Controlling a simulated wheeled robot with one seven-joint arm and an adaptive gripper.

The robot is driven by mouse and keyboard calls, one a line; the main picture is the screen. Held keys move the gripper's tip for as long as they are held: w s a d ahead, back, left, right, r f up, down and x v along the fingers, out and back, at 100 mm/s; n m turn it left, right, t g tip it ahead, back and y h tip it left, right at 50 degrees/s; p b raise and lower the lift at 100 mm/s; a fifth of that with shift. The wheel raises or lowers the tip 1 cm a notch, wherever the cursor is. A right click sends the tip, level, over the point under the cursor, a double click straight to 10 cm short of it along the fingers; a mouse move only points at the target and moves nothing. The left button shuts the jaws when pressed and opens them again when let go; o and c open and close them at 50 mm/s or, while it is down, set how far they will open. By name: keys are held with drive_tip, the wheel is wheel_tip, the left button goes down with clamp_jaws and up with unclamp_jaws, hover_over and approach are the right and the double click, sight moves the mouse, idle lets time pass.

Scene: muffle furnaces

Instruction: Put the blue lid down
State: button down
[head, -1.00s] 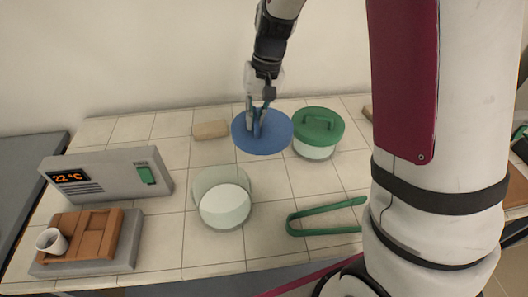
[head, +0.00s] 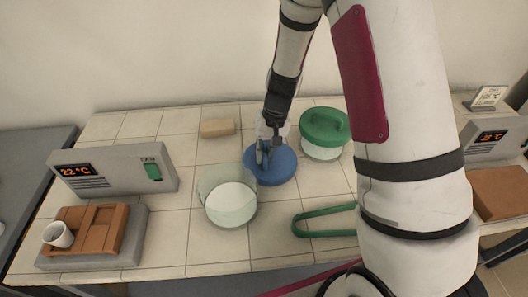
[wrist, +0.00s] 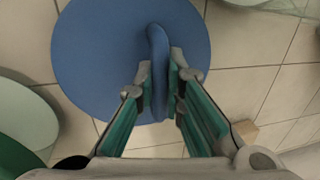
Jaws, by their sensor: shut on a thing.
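The blue lid (head: 284,170) is a round disc with an upright handle. In the head view it is between the open glass dish and the green-lidded dish, low over the tiled bench or on it; I cannot tell whether it touches. My gripper (head: 264,153) is shut on the lid's handle. In the wrist view the fingertips (wrist: 159,75) pinch the handle from both sides, and the blue lid (wrist: 95,60) looks roughly level. The underside of the lid is hidden.
An open glass dish (head: 230,205) with white contents is to the left-front. The dish with the green lid (head: 324,127) is right-behind. Green tongs (head: 325,233) lie in front on the tiled bench (head: 180,228). A tan block (head: 217,127) lies behind. A furnace controller (head: 115,168) stands at left.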

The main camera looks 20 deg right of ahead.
sight(271, 160)
drive_tip(key=c, duration=1.7)
unclamp_jaws()
wheel_tip(271, 160, up, 11)
drive_tip(key=d, duration=0.2)
drive_tip(key=s+r+n+t, duration=0.1)
drive_tip(key=s+r+t, duration=0.1)
drive_tip(key=s+r, duration=1.2)
drive_tip(key=s, duration=0.3)
drive_tip(key=s+r+t+h, duration=0.1)
drive_tip(key=s, duration=0.4)
drive_tip(key=s+d+r+n+h, duration=0.1)
drive_tip(key=s+r, duration=0.1)
drive_tip(key=s, duration=0.2)
drive_tip(key=shift+s+t, duration=0.3)
drive_tip(key=shift+a, duration=0.1)
